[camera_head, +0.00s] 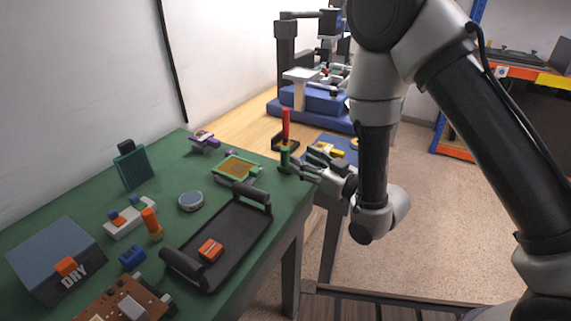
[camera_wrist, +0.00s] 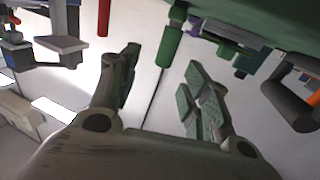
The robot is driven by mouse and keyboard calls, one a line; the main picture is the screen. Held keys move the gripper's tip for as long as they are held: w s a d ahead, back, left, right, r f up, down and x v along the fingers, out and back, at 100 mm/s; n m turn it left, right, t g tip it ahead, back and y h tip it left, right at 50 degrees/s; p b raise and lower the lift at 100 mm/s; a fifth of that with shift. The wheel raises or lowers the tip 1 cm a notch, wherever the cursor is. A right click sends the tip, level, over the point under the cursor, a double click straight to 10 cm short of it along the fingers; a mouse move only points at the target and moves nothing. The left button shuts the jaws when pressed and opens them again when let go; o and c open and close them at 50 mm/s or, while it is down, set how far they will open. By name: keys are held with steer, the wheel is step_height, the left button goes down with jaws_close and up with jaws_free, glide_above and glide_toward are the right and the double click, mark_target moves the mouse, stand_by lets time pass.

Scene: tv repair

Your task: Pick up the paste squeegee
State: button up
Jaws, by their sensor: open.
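A green upright handle (camera_head: 284,159) stands at the green bench's right edge; I cannot tell for sure that it is the paste squeegee. My gripper (camera_head: 298,164) is open right beside it, coming from the right. In the wrist view the green handle (camera_wrist: 169,44) shows between the two spread fingertips of my gripper (camera_wrist: 158,62). I cannot tell whether the fingers touch it. Its lower part is hard to make out.
A red upright tool (camera_head: 286,123) stands close behind the green handle. A green-framed board (camera_head: 238,168) and a black tray (camera_head: 225,245) lie to the left. A blue DRY box (camera_head: 55,250) is at the far left. A blue-based machine (camera_head: 305,110) stands at the back.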

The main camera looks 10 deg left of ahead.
mark_target(288, 152)
steer(key=x, duration=0.7)
steer(key=shift+s+a+r, duration=0.1)
steer(key=shift+a+r, duration=0.05)
steer(key=shift+a, duration=0.25)
steer(key=shift+c, duration=0.4)
jaws_close()
